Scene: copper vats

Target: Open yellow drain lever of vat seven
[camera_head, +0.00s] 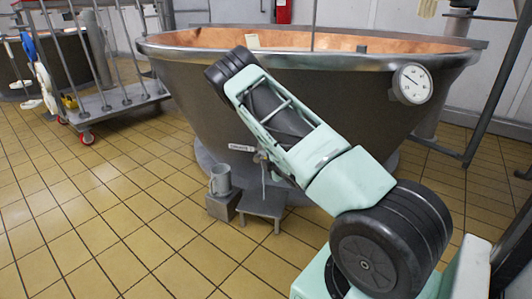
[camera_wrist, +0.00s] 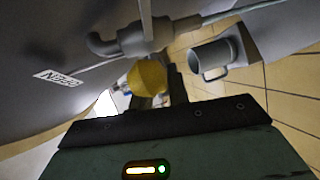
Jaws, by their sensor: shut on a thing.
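The large copper-lined vat (camera_head: 190,85) stands in the middle of the head view. The grey drain valve and pipe (camera_wrist: 140,38) run from the vat wall. The yellow drain lever (camera_wrist: 147,76) is at the valve, right at my fingers. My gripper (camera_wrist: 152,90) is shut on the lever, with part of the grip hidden. In the head view my arm covers most of the gripper and lever.
A grey mug (camera_head: 220,180) stands on a dark block (camera_head: 224,206) beside a low stand (camera_head: 262,206), below the valve; the mug also shows in the wrist view (camera_wrist: 210,57). A dial gauge (camera_head: 412,83) is on the vat's right. A wheeled rack (camera_head: 110,104) stands left. Tiled floor is clear at front left.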

